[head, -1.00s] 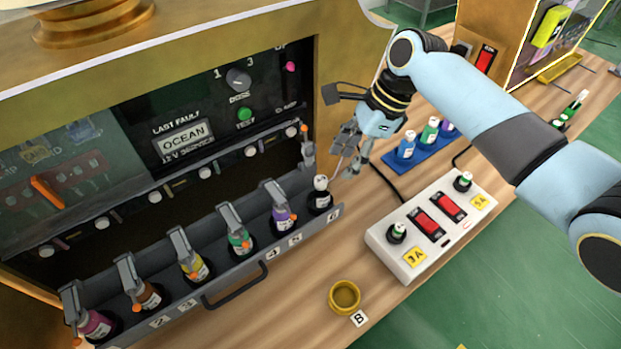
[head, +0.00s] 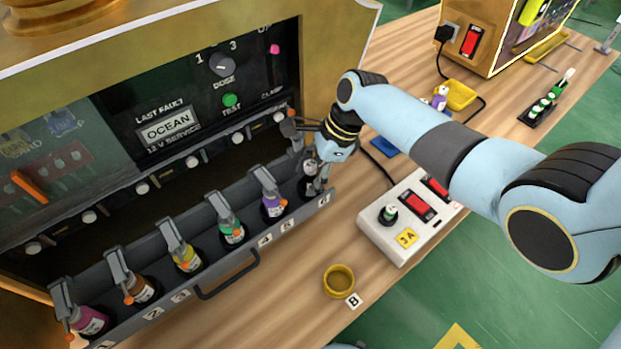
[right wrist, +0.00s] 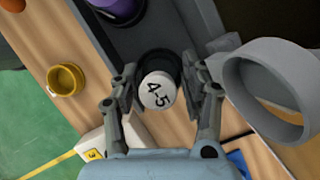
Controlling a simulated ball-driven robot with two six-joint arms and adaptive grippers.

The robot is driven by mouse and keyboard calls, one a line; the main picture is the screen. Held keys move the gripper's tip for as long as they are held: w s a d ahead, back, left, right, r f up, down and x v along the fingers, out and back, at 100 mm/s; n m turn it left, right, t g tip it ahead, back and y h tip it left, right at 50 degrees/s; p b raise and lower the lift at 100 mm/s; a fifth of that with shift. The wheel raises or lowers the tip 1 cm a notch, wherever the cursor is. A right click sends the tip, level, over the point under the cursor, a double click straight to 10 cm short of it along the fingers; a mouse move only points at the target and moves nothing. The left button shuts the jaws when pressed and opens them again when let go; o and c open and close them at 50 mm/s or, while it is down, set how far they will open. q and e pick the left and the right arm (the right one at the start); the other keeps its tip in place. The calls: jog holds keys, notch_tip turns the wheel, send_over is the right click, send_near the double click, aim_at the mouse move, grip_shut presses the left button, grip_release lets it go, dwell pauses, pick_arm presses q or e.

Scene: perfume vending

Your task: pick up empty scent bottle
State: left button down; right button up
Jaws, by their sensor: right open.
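The scent bottle (head: 308,187) stands in the last place at the right end of the grey drawer rack. In the right wrist view its round white top (right wrist: 158,93) bears dark figures that look like "45". My right gripper (head: 318,178) is over this end of the rack, pointing down. In the right wrist view its open fingers (right wrist: 160,82) are on either side of the white top, with small gaps. The bottle's lower part is mostly hidden by the fingers in the head view. Whether it is empty does not show. My left gripper is not in view.
Several coloured bottles, such as the purple one (head: 273,205), stand along the rack (head: 225,262) under raised clamps. A yellow cup (head: 339,281) and a white switch box (head: 402,248) stand on the wooden table. A grey ring (right wrist: 268,88) is close beside the right fingers.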

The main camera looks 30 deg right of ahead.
jog(key=c, duration=0.8)
jog(key=shift+c, duration=0.3)
jog(key=shift+r, duration=0.15)
